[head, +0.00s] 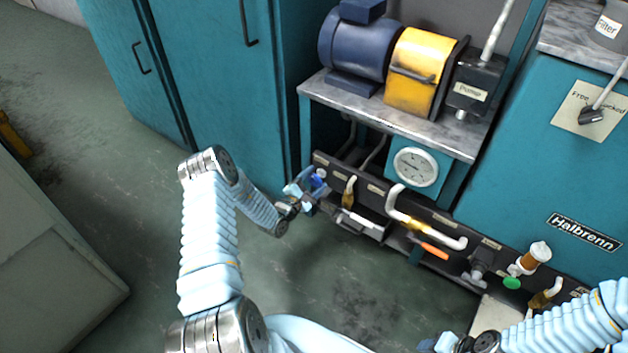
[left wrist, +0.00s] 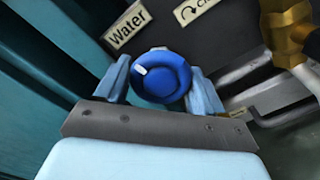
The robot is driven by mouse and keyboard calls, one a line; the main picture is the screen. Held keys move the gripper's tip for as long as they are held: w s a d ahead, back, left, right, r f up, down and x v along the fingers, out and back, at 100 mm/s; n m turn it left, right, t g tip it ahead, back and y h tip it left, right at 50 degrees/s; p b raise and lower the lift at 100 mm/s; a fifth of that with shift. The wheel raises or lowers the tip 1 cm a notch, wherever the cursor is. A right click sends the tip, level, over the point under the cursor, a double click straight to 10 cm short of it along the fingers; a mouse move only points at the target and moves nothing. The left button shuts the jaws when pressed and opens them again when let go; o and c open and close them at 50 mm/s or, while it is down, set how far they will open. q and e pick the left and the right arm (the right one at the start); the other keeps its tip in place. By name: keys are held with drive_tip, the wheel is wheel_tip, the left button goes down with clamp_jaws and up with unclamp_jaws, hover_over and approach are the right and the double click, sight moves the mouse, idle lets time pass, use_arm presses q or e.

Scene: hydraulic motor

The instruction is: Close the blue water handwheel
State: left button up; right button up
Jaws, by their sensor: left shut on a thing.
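The blue water handwheel (left wrist: 160,76) shows in the left wrist view, round, with a white mark at the upper left of its face. A "Water" label (left wrist: 127,25) is just above and left of it. My left gripper (left wrist: 163,82) is shut on the handwheel, one finger on each side of the rim. In the head view my left gripper (head: 306,188) is at the left end of the black manifold (head: 385,204), and only a bit of the blue handwheel (head: 320,173) shows there. My right gripper (head: 437,345) is at the bottom edge, partly cut off; its fingers are unclear.
A brass valve (left wrist: 287,32) and pale pipe sit right of the handwheel. The manifold also carries a bent white pipe (head: 405,212), an orange-handled tool (head: 433,251) and a green knob (head: 511,283). A teal cabinet (head: 225,80) stands close on the left. A gauge (head: 416,167) is above.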

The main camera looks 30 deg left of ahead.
use_arm(q)
drive_tip(key=shift+f+m, duration=0.1)
drive_tip(key=shift+m, duration=0.5)
drive_tip(key=shift+a+m, duration=0.1)
drive_tip(key=shift+m, duration=0.2)
drive_tip(key=o, duration=1)
drive_tip(key=s, duration=0.9)
drive_tip(key=s+a, duration=0.1)
drive_tip(key=s, duration=0.4)
drive_tip(key=shift+p, duration=0.4)
drive_tip(key=shift+w, duration=0.1)
